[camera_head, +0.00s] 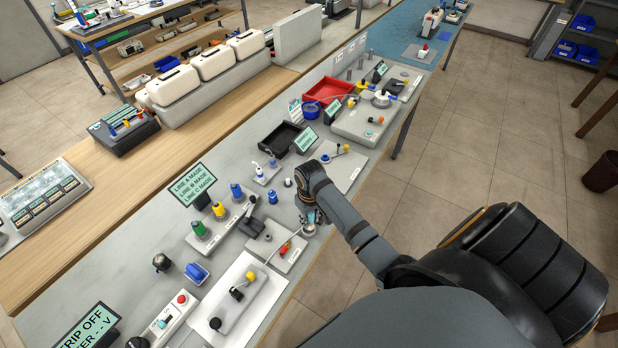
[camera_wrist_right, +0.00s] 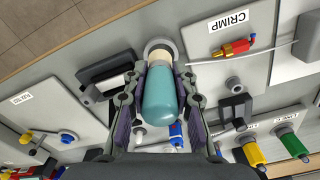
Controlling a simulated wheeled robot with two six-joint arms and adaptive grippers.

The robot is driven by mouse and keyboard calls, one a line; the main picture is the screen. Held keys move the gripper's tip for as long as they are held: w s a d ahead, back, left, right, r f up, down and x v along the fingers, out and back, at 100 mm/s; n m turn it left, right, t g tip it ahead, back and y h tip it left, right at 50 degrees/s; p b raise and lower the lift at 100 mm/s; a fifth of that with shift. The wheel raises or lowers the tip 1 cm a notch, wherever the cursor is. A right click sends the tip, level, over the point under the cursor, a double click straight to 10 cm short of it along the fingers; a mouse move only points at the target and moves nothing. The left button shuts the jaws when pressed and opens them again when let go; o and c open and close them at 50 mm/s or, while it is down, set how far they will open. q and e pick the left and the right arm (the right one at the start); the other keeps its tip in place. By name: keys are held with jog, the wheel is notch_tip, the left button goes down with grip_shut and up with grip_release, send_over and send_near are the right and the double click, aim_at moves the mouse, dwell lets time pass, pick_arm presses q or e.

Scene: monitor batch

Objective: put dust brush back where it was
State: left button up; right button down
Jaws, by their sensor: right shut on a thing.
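The dust brush (camera_wrist_right: 160,97) shows in the right wrist view as a rounded teal handle with a pale collar at its far end. My right gripper (camera_wrist_right: 158,82) is shut on it, with one finger on each side of the handle. A round grey-white holder or base (camera_wrist_right: 158,46) shows just beyond the pale end; I cannot tell whether the brush touches it. In the head view my right gripper (camera_head: 312,215) is low over the bench, beside the small plate with the red and yellow tool. The brush is mostly hidden there. My left gripper is not in view.
The CRIMP plate (camera_wrist_right: 240,40) carries a red and yellow tool (camera_wrist_right: 232,48) close by. A black block (camera_wrist_right: 108,62) lies on the other side. Bottles in blue, yellow and green (camera_head: 198,228) stand near the LINE sign (camera_head: 193,185). The bench edge is close.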

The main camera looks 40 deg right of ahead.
aim_at(309, 223)
jog(key=shift+w+f, duration=0.15)
jog(key=shift+f, duration=0.05)
notch_tip(309, 223, down, 2)
jog(key=shift+a+f, duration=0.15)
jog(key=shift+f, duration=0.1)
jog(key=shift+w+f, duration=0.15)
jog(key=shift+f, duration=0.3)
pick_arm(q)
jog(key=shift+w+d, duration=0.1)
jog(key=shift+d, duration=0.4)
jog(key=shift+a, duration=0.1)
pick_arm(e)
jog(key=shift+f, duration=0.1)
jog(key=c, duration=1.1)
grip_release()
